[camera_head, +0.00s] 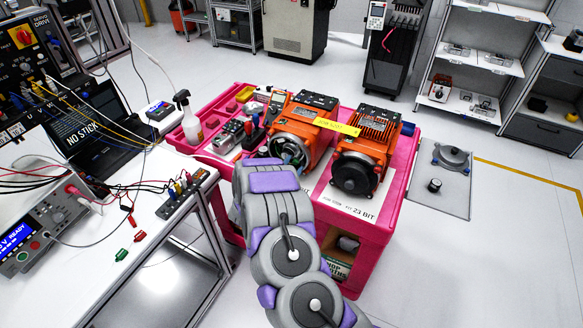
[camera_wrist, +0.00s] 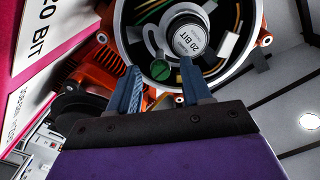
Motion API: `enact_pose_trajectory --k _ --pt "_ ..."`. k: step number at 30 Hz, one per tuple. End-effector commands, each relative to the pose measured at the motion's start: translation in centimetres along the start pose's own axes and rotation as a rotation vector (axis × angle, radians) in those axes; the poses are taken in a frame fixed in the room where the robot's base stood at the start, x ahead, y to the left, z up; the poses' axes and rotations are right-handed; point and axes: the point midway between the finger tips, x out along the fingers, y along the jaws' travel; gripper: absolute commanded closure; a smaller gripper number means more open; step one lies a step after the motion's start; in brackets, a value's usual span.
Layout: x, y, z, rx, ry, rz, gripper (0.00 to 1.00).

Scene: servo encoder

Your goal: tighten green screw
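The green screw (camera_wrist: 160,70) shows in the wrist view, low inside the round open housing of an orange servo motor (camera_wrist: 250,42). Its slotted head faces the camera. A round encoder (camera_wrist: 188,40) labelled "20 BIT" sits above and right of it. My gripper (camera_wrist: 161,78) is open, with its two blue fingers apart; the screw shows in the gap between the fingertips. I cannot tell whether the fingers touch it. In the head view the same motor (camera_head: 305,118) stands on the pink cart, and my arm hides the gripper and the screw.
A second orange motor (camera_head: 366,150) with a black round front stands to the right on the pink cart (camera_head: 398,195). A spray bottle (camera_head: 187,118) and small tools are at the cart's left. A white bench (camera_head: 130,235) with wires and instruments is on the left. Floor at the right is mostly free.

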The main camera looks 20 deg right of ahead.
Motion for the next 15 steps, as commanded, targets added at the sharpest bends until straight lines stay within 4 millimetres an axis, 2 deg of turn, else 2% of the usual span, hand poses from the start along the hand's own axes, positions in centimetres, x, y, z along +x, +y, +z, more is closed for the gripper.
enact_pose_trajectory --k 8,11,15 --pt "-0.3 -0.1 -0.1 0.001 0.001 -0.001 0.52" --pt "-1.2 -0.1 0.0 -0.001 -0.001 -0.001 0.52" --pt "-3.8 -0.2 0.1 0.0 -0.004 -0.003 0.52"
